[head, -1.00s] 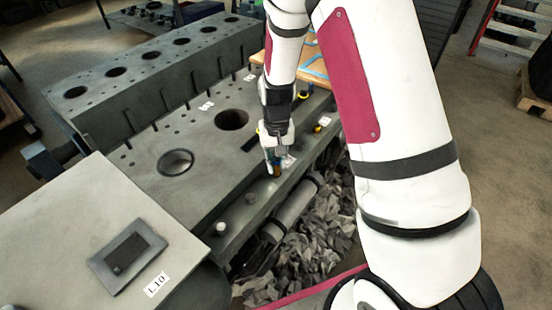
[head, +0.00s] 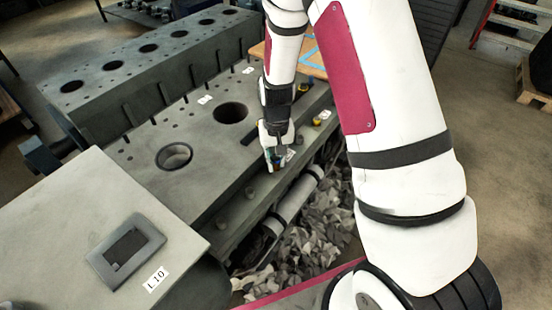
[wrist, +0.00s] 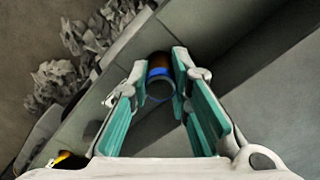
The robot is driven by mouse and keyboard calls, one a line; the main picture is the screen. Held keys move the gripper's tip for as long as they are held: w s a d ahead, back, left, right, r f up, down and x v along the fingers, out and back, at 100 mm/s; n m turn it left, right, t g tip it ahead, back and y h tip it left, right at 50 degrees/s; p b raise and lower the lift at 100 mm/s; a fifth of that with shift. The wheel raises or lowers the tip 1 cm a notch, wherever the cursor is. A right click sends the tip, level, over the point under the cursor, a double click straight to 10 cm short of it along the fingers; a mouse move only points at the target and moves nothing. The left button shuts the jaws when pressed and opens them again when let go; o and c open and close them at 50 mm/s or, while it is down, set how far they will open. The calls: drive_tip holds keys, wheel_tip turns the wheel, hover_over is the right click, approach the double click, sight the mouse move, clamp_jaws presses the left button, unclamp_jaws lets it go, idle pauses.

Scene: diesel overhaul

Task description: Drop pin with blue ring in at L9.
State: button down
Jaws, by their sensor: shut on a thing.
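My gripper (head: 273,168) is low over the near ledge of the grey engine block (head: 135,150) in the head view. In the wrist view my gripper (wrist: 159,84) is shut on a short pin (wrist: 160,66) with a brown top and a blue ring. The pin is between the fingertips. Its lower end and any hole under it are hidden, so I cannot tell whether it touches the block. A white label (head: 290,155) stands beside the gripper, but its text is too small to read.
The block has large round bores (head: 230,113). A grey table (head: 75,215) with a square dark socket (head: 126,251) and a label L10 (head: 157,279) is at left. Rubble (head: 310,235) and a pipe (head: 295,200) lie below the ledge.

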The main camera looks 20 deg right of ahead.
drive_tip(key=shift+f, duration=0.2)
idle(0.3)
drive_tip(key=shift+f, duration=0.25)
drive_tip(key=c, duration=1.4)
unclamp_jaws()
drive_tip(key=shift+o, duration=1)
drive_tip(key=shift+a+r, duration=0.1)
drive_tip(key=shift+o, duration=0.4)
drive_tip(key=shift+w+r+p, duration=0.2)
drive_tip(key=shift+r+p, duration=0.45)
drive_tip(key=shift+r, duration=1.45)
drive_tip(key=shift+s+r+p, duration=0.2)
drive_tip(key=shift+r+p, duration=0.2)
drive_tip(key=shift+r, duration=0.95)
